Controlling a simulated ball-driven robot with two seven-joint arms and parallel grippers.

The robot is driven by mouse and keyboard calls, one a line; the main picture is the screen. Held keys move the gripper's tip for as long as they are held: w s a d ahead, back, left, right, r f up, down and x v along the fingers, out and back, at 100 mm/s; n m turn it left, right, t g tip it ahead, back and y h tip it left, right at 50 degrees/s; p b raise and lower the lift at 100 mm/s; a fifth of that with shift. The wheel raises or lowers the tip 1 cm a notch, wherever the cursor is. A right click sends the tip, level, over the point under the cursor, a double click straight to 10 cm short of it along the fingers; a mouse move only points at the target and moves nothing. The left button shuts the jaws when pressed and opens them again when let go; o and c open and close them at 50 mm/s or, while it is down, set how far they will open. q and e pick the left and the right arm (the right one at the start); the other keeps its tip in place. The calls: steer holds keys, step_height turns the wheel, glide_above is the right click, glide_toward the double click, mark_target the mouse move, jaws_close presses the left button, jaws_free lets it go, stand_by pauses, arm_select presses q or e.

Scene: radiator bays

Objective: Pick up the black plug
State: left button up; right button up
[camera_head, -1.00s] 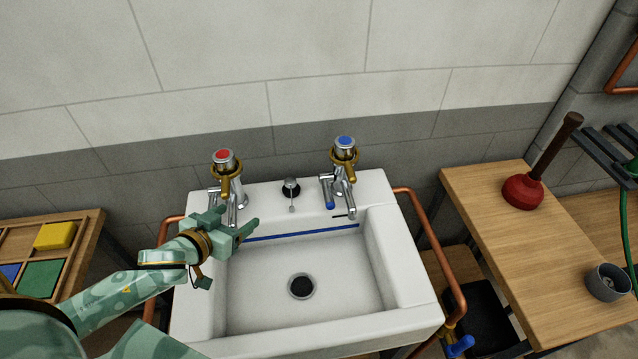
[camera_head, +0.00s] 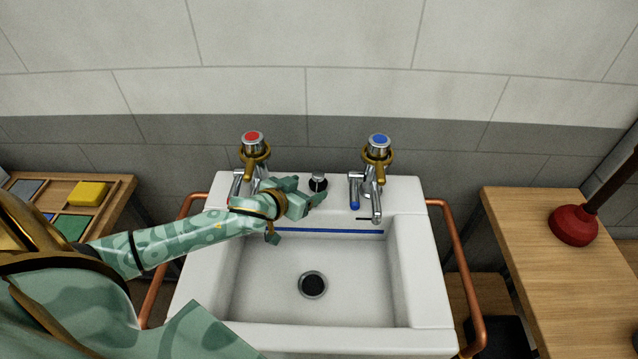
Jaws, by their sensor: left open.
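The black plug (camera_head: 318,184), small and round with a bright metal top, sits on the back ledge of the white sink (camera_head: 423,270) between the two taps. My left gripper (camera_head: 309,188) reaches in from the left over the back ledge. It is open, with its fingertips close beside the plug on its left and front side. I cannot tell whether a finger touches the plug. The gripper hides part of the ledge and the lower part of the red-topped tap (camera_head: 254,145). My right gripper is not in view.
The blue-topped tap (camera_head: 377,155) stands right of the plug. The basin is empty, with a dark drain hole (camera_head: 312,285). Copper pipes (camera_head: 458,250) run beside the sink. A plunger (camera_head: 574,225) stands on the right bench (camera_head: 540,290). A tray with coloured blocks (camera_head: 88,193) is at left.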

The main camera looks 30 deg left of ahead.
mark_target(316, 182)
arm_select(q)
steer(key=b+x, duration=0.1)
steer(key=x, duration=0.3)
steer(key=shift+w+f+b, duration=0.1)
steer(key=shift+w+b, duration=0.3)
steer(key=shift+c, duration=0.9)
steer(key=c, duration=0.9)
